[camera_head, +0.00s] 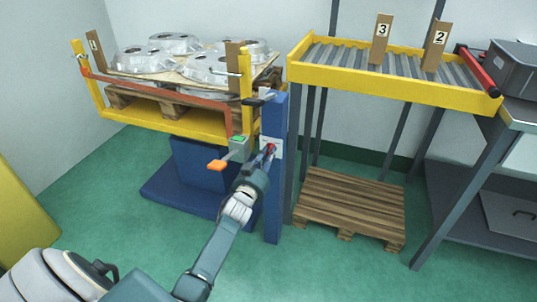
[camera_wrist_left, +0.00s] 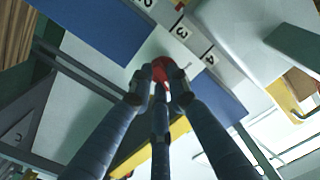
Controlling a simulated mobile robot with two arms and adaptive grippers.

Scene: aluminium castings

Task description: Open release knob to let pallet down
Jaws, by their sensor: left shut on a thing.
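The release knob is red (camera_wrist_left: 161,68) and sits on a white plate with number marks on the blue post (camera_head: 273,205). My left gripper (camera_head: 266,155) reaches up to the post, and in the left wrist view its fingers (camera_wrist_left: 161,88) are closed around the knob, hiding part of it. The knob's exact setting cannot be told. The wooden pallet (camera_head: 180,108) rests on the raised yellow lift frame (camera_head: 160,122), left of the post, and carries several aluminium castings (camera_head: 205,67) on a board. My right gripper is not in view.
An orange-tipped lever (camera_head: 217,165) and a green button (camera_head: 238,141) are close left of my gripper. A yellow roller conveyor (camera_head: 390,83) with markers 3 and 2 stands right. An empty pallet (camera_head: 350,205) lies on the floor below it. A grey workbench (camera_head: 480,190) is far right.

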